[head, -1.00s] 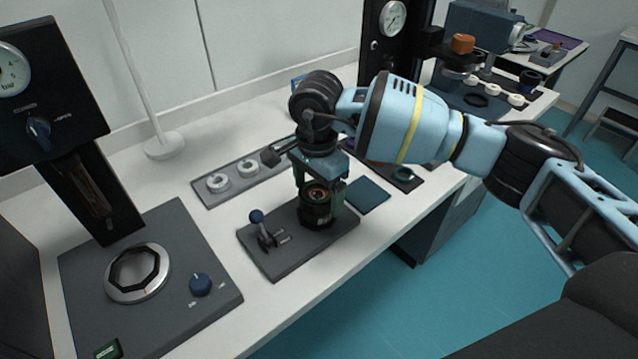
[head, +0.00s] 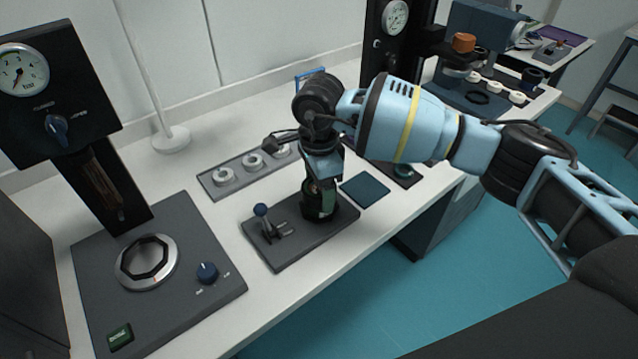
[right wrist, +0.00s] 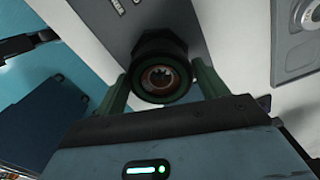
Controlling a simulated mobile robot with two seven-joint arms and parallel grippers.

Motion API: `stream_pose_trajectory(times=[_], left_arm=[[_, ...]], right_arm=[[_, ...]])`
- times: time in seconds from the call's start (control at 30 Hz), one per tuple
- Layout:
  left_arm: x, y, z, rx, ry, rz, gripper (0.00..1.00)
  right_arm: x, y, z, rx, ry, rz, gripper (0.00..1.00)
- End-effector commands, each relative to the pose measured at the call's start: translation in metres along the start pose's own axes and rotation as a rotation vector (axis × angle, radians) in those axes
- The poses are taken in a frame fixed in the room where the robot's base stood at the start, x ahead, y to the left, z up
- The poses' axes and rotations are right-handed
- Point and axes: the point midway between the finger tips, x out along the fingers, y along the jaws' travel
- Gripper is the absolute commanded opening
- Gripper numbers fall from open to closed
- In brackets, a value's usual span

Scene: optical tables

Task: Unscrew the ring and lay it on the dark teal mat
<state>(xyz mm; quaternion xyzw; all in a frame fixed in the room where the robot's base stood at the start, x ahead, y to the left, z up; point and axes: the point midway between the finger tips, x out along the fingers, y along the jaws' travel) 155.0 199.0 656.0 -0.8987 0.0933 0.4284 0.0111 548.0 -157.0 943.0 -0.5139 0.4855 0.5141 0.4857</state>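The dark green ring (right wrist: 163,80) sits around the top of a black cylindrical housing (head: 320,203), which stands upright on a grey base plate. My right gripper (head: 318,190) points down over the housing. In the right wrist view its two green fingers lie on opposite sides of the ring, with no clear gap, so it looks shut on the ring. In the head view the gripper mostly hides the ring. The dark teal mat (head: 365,190) lies bare on the table just right of the housing; it also shows in the right wrist view (right wrist: 45,120). My left gripper is out of view.
The grey base plate (head: 262,252) carries a blue-knobbed lever (head: 263,219). A tray with white rings (head: 212,191) lies behind. A gauge station (head: 95,270) stands at left. A dark tray with a teal ring (head: 403,174) lies beyond the mat. The table's front edge is close.

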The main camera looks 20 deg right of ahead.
Motion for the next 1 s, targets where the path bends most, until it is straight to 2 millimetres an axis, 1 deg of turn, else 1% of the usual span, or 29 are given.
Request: stream_pose_trajectory(times=[0.03, 0.2, 0.27, 0.3, 0.37, 0.47, 0.7, 1.0], left_arm=[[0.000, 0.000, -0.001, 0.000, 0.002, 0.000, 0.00], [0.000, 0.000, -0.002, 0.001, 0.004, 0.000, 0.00], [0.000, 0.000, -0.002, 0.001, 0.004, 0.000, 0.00], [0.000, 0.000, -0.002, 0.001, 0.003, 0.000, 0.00], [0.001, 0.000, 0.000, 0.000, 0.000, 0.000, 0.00], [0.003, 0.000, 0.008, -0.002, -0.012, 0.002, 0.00], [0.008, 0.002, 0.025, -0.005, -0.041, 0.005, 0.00], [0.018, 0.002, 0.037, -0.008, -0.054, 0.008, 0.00]], right_arm=[[0.000, 0.000, 0.000, 0.000, 0.000, 0.000, 0.66], [0.000, 0.000, 0.000, 0.000, 0.000, 0.000, 0.43], [-0.001, 0.000, 0.000, 0.000, 0.000, -0.001, 0.35], [0.000, 0.000, 0.000, -0.004, 0.000, -0.001, 0.34], [0.000, 0.000, 0.000, -0.027, 0.000, -0.001, 0.34], [0.002, 0.000, 0.000, -0.122, -0.001, 0.001, 0.34], [0.003, 0.000, 0.000, -0.420, 0.000, 0.002, 0.34], [0.002, 0.000, 0.000, -0.783, -0.001, 0.001, 0.34]])
